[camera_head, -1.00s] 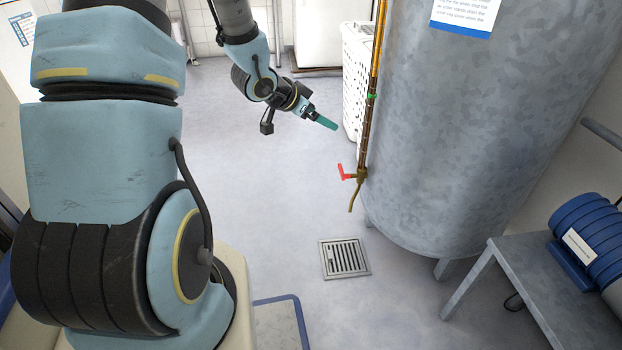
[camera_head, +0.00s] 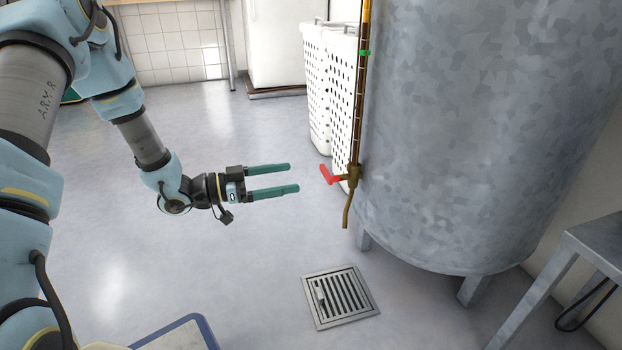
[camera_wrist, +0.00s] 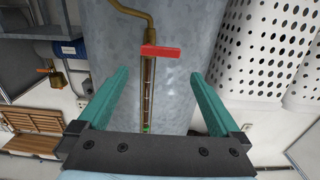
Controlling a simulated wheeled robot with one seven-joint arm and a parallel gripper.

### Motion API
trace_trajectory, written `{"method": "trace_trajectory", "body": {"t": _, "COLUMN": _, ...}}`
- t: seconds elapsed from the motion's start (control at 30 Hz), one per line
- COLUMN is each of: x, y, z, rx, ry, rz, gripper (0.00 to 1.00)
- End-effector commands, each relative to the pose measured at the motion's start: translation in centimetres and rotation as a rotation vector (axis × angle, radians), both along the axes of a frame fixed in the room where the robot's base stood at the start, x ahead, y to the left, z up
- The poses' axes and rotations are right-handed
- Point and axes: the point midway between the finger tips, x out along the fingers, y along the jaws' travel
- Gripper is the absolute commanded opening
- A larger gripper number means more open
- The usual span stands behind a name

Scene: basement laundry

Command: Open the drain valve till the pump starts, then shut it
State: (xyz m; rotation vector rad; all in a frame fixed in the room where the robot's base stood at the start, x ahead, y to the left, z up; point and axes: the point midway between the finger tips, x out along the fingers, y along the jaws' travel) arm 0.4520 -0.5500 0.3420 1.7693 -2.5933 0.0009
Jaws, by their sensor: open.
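The drain valve has a red lever handle (camera_head: 329,176) on a brass body and a downturned brass spout (camera_head: 347,210), low on the left side of the grey tank (camera_head: 480,130). A tall sight tube (camera_head: 358,100) with a green marker (camera_head: 364,53) rises above it. My gripper (camera_head: 293,177) is open and empty, its two green fingers pointing at the handle, with a gap between. In the wrist view the red handle (camera_wrist: 160,51) lies crosswise, ahead of and between the fingertips. A blue motor-like unit, possibly the pump, shows there (camera_wrist: 68,47).
A floor drain grate (camera_head: 341,296) lies below and in front of the spout. White perforated baskets (camera_head: 318,90) stand close behind the valve. A grey metal table (camera_head: 590,245) is at the right. The floor left of the valve is clear.

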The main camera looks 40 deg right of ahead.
Motion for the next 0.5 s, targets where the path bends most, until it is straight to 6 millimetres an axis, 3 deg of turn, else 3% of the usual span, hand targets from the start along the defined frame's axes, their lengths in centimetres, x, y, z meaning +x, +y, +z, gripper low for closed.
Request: {"method": "trace_trajectory", "body": {"t": 0.5, "x": -3.1, "y": -7.8, "z": -0.3, "rx": 0.000, "ry": -0.003, "rz": -0.001, "gripper": 1.00}}
